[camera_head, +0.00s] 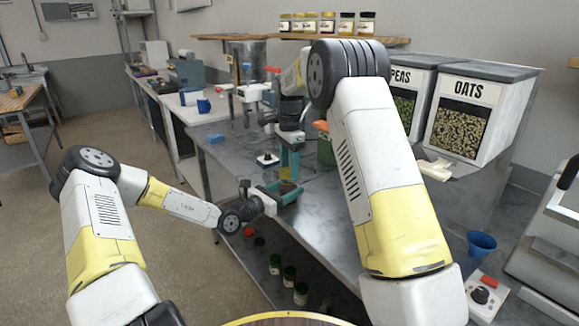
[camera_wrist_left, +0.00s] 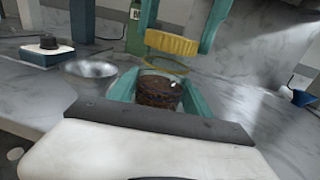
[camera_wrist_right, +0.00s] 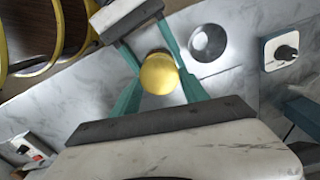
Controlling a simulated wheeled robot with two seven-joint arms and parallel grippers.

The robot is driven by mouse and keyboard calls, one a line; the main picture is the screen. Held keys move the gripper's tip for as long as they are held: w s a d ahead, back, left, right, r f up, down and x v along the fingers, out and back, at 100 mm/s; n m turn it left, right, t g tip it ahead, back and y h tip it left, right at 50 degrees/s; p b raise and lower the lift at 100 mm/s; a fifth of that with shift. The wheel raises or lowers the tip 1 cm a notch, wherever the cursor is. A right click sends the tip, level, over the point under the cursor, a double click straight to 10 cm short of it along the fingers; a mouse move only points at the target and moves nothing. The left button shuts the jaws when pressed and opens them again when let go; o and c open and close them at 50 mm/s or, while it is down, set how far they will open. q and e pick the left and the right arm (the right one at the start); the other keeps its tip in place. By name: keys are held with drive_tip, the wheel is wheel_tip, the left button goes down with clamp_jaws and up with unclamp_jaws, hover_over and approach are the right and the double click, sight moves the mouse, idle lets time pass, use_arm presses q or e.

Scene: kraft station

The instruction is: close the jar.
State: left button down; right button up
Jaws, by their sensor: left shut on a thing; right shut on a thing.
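The glass jar (camera_wrist_left: 158,92) with dark contents stands upright between the teal fingers of my left gripper (camera_head: 284,191), which is shut on it. The yellow lid (camera_wrist_left: 171,43) is held above the jar's mouth by my right gripper (camera_head: 289,165). In the left wrist view the lid looks slightly tilted, with a narrow gap above the rim. From above, the lid (camera_wrist_right: 159,74) sits between the right fingers and hides the jar below it. In the head view the jar and lid are small and partly hidden by the fingers.
A metal funnel or cup (camera_wrist_left: 90,76) stands beside the jar. A small white box with a black knob (camera_wrist_right: 282,51) is close by. The OATS bin (camera_head: 466,122) stands at the back right, and a blue cup (camera_head: 481,243) is at the right. Several jars line the shelf (camera_head: 393,41).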

drive_tip(key=shift+f, duration=0.5)
drive_tip(key=m, duration=0.5)
drive_tip(key=shift+s, duration=0.1)
drive_tip(key=m, duration=0.5)
drive_tip(key=shift+s, duration=0.1)
drive_tip(key=m, duration=0.7)
drive_tip(key=shift+a+m, duration=0.2)
drive_tip(key=shift+m, duration=0.1)
drive_tip(key=shift+s+f+m, duration=0.15)
drive_tip(key=shift+m, duration=2.45)
